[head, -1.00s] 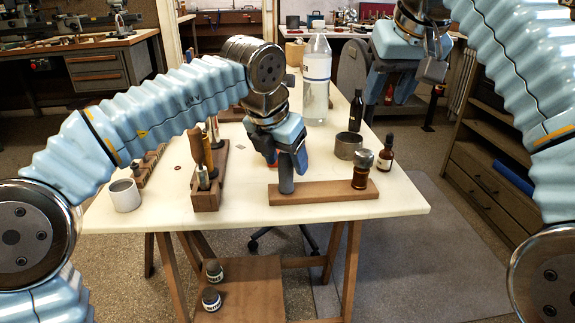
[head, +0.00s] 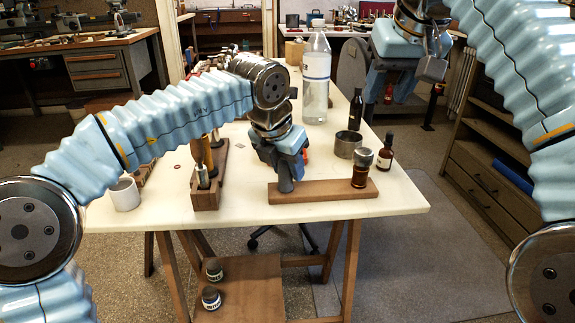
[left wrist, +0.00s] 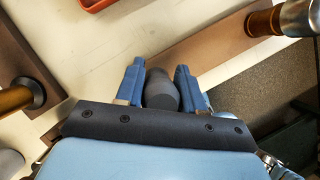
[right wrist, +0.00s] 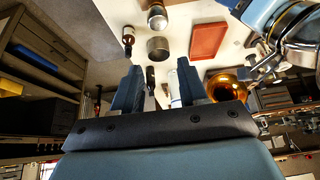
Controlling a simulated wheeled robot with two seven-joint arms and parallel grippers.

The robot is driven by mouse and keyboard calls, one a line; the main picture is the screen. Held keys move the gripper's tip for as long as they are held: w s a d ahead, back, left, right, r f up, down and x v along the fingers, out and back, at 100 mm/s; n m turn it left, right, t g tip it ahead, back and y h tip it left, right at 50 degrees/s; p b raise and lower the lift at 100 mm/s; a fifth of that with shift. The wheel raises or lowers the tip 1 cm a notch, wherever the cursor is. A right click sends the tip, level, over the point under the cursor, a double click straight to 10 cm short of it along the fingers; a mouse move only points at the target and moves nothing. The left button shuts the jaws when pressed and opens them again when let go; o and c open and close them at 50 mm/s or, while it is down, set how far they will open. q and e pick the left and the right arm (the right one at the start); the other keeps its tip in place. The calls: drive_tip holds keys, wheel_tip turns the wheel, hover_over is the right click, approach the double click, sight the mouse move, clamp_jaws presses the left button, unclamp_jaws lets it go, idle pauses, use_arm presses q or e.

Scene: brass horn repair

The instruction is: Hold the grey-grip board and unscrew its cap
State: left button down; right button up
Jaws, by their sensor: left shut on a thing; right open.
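A brown wooden board (head: 325,191) lies near the front edge of the white table. A grey grip (head: 285,185) stands up at its left end. A brown wooden piece (head: 360,178) with a silver cap (head: 363,157) stands at its right end; the cap also shows in the left wrist view (left wrist: 299,18). My left gripper (head: 287,176) is shut on the grey grip, whose rounded dark top (left wrist: 160,92) shows between the fingers in the left wrist view. My right gripper (head: 390,92) is open and empty, above and behind the board; its fingers (right wrist: 158,68) show apart in the right wrist view.
A brown bottle (head: 385,152) and a metal cup (head: 348,144) stand close to the cap. A tall clear bottle (head: 316,75) and a dark bottle (head: 356,110) stand further back. A wooden tool rack (head: 206,200) and white mug (head: 124,194) are left. An orange-red tray (right wrist: 209,40) lies behind.

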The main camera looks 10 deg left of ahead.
sight(365, 152)
drive_tip(key=shift+o, duration=2.3)
drive_tip(key=shift+w+a+f+m+h, duration=0.15)
drive_tip(key=shift+a+f+m+h, duration=0.15)
drive_tip(key=shift+m, duration=0.2)
drive_tip(key=shift+o, duration=0.2)
drive_tip(key=a+m, duration=0.1)
drive_tip(key=f+m+g+h, duration=0.1)
drive_tip(key=m, duration=0.1)
drive_tip(key=shift+w+a+f, duration=0.25)
drive_tip(key=shift+a, duration=0.1)
drive_tip(key=w+f, duration=0.1)
drive_tip(key=f, duration=0.3)
drive_tip(key=w+f+m, duration=0.1)
drive_tip(key=f, duration=0.3)
drive_tip(key=w+f+m+h, duration=0.1)
drive_tip(key=w+f, duration=0.1)
drive_tip(key=f, duration=0.1)
drive_tip(key=shift+d+f, duration=0.4)
drive_tip(key=c, duration=1.2)
drive_tip(key=n, duration=0.2)
drive_tip(key=n+y, duration=0.1)
drive_tip(key=n, duration=0.1)
drive_tip(key=shift+d+y, duration=0.2)
drive_tip(key=shift+y, duration=0.1)
drive_tip(key=shift+c, duration=0.2)
drive_tip(key=shift+n, duration=0.6)
